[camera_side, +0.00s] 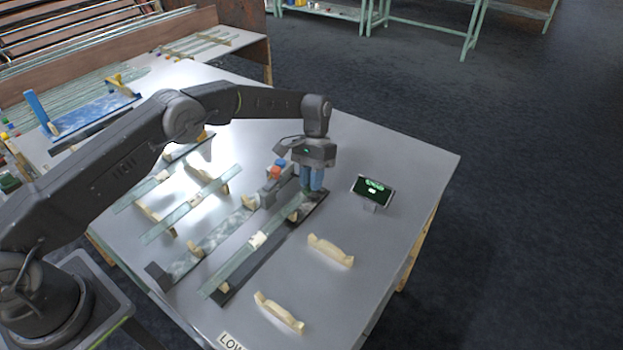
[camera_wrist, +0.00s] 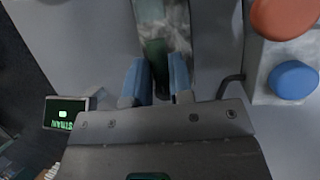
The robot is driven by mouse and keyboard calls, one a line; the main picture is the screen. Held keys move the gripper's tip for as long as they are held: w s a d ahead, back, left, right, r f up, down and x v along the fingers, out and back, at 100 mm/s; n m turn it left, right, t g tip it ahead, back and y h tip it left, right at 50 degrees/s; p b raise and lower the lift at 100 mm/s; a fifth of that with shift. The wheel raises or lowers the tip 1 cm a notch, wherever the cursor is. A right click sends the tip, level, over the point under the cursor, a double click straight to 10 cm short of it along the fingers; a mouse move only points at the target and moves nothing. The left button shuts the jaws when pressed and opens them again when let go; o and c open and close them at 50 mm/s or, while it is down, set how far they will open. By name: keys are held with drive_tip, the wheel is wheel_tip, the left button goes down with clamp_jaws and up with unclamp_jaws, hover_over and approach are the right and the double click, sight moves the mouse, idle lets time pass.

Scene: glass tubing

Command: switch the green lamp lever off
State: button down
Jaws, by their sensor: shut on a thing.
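My gripper (camera_side: 312,184) points down at the far end of a dark rail on the grey bench. Its two blue fingers also show in the wrist view (camera_wrist: 158,82). They are shut on a dark green piece (camera_wrist: 155,58), which appears to be the green lamp lever. Its lower part is hidden by the fingers and the gripper body. In the side view the lever is hidden behind the fingers, so I cannot tell which way it is tilted.
A grey box with a red knob (camera_wrist: 285,16) and a blue knob (camera_wrist: 293,79) stands close beside my gripper. A small display (camera_side: 373,190) with green writing stands to the right. Glass strips (camera_side: 190,205) lie on wooden supports. Two empty wooden supports (camera_side: 330,250) stand in front.

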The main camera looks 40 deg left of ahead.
drive_tip(key=c, duration=1)
unclamp_jaws()
drive_tip(key=shift+a, duration=0.1)
drive_tip(key=shift+c, duration=0.2)
drive_tip(key=shift+r, duration=0.1)
drive_tip(key=v, duration=0.7)
drive_tip(key=shift+w+a+r, duration=0.1)
drive_tip(key=shift+r, duration=0.15)
